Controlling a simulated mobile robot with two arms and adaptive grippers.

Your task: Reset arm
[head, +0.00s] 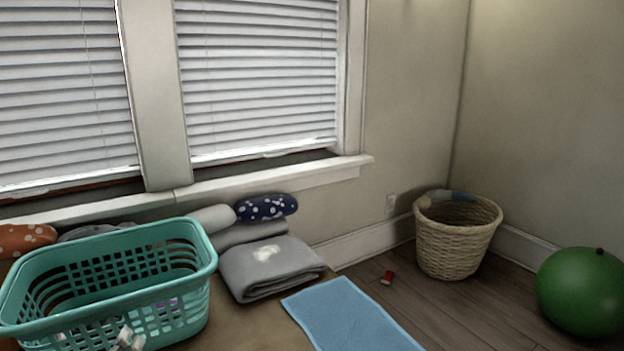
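At the bottom edge of the head view, in front of the teal basket's near wall, a small pale grey shape (128,340) shows. It looks like the tips of my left gripper, but it is cut off by the frame, and I cannot tell whether it is open or shut or holds anything. My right gripper is not in view.
A teal laundry basket (150,232) stands at left on a tan surface (240,328). Beside it are a folded grey blanket (265,272), rolled cloths and a blue cloth (345,318). A wicker basket (452,245), small red object (388,277) and green ball (583,292) are on the floor.

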